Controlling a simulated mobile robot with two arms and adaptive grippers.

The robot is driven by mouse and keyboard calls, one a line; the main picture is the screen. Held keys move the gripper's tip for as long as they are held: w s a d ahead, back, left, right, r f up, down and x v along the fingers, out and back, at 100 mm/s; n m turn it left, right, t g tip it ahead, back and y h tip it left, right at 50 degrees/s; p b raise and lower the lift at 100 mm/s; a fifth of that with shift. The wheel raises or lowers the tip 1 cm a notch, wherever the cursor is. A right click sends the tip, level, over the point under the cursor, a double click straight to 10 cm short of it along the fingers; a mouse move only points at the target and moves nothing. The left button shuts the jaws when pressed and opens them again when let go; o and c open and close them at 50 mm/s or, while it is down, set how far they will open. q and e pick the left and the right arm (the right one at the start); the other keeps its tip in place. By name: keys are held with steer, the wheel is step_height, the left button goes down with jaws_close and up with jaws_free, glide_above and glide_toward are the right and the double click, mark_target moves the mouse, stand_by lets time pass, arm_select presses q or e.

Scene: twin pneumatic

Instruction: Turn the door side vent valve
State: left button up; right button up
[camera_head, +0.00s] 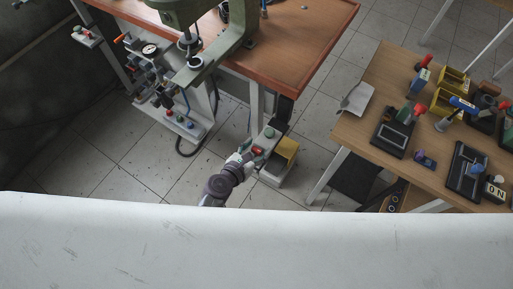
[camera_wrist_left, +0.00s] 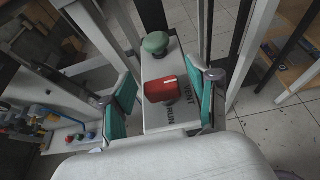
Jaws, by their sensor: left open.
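The vent valve's red knob (camera_wrist_left: 162,89) sits on a pale panel (camera_wrist_left: 168,62) with VENT and RUN lettering beside it. In the head view the red knob (camera_head: 257,151) is small, on a pale box under the right end of the red-brown workbench. A green mushroom button (camera_wrist_left: 155,43) stands beyond it on the same panel. My left gripper (camera_wrist_left: 160,82) is open, with one teal-padded finger on each side of the knob, gaps showing on both sides. In the head view my left gripper (camera_head: 246,156) is at the box. My right gripper is not in view.
A wooden table (camera_head: 370,75) with several tools and parts stands to the right. The workbench (camera_head: 300,40) carries a green press. A panel with fittings and buttons (camera_head: 180,122) is at left. Tiled floor lies between.

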arm_select(q)
jaws_close()
steer(key=shift+m+g, duration=0.3)
steer(key=m+g+h+b, duration=0.1)
steer(key=m+h, duration=0.1)
steer(key=m+g+h, duration=0.2)
steer(key=shift+w+a+f+m+g+b, duration=0.1)
steer(key=shift+m+g+b, duration=0.2)
steer(key=shift+b, duration=0.05)
steer(key=m+g+h+b, duration=0.2)
steer(key=m+g, duration=0.2)
steer(key=shift+g, duration=0.4)
steer(key=m+g+b, duration=0.3)
steer(key=m+g, duration=0.1)
steer(key=g, duration=0.1)
steer(key=shift+m, duration=0.4)
steer(key=shift+m+g+y+b, duration=0.6)
steer(key=shift+m+g+b, duration=1.15)
steer(key=shift+m+g, duration=0.35)
steer(key=shift+g, duration=0.3)
